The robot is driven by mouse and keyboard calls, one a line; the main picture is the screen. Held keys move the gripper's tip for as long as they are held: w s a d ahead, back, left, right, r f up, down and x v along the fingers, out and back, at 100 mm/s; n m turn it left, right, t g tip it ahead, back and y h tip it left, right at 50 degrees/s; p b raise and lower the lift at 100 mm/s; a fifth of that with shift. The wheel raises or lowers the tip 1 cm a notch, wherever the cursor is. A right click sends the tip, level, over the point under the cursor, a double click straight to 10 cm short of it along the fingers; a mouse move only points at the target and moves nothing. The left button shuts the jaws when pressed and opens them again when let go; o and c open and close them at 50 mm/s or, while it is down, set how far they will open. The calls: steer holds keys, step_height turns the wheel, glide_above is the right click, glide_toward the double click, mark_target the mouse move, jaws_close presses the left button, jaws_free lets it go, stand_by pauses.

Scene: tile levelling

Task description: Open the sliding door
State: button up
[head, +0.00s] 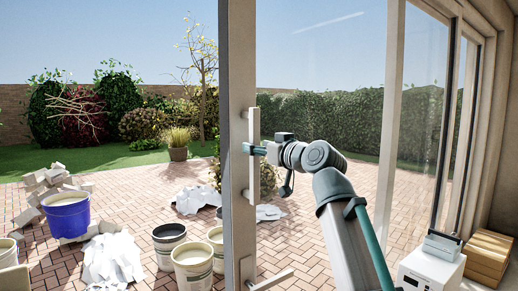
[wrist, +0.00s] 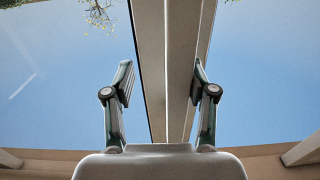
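The sliding door's pale upright frame (head: 238,70) stands mid-picture in the head view, with glass to its right. A vertical bar handle (head: 254,125) is fixed to it by short standoffs. My gripper (head: 252,149) is at the handle's mid-height, its teal finger overlapping the bar. In the wrist view my gripper (wrist: 161,75) has its two fingers wide apart. Pale upright strips of the door (wrist: 150,40) pass between and behind them. Whether a finger touches the handle cannot be told.
A lever handle (head: 270,281) juts out low on the door frame. A white box (head: 430,268) and stacked tan boxes (head: 488,255) stand at the right. Outside left are pale buckets (head: 193,265), a blue tub (head: 66,215) and crumpled sheets (head: 112,260) on brick paving.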

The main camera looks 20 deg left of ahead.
steer(key=shift+w+d, duration=0.15)
steer(key=shift+d, duration=0.05)
steer(key=v, duration=1.2)
steer(key=shift+a, duration=0.1)
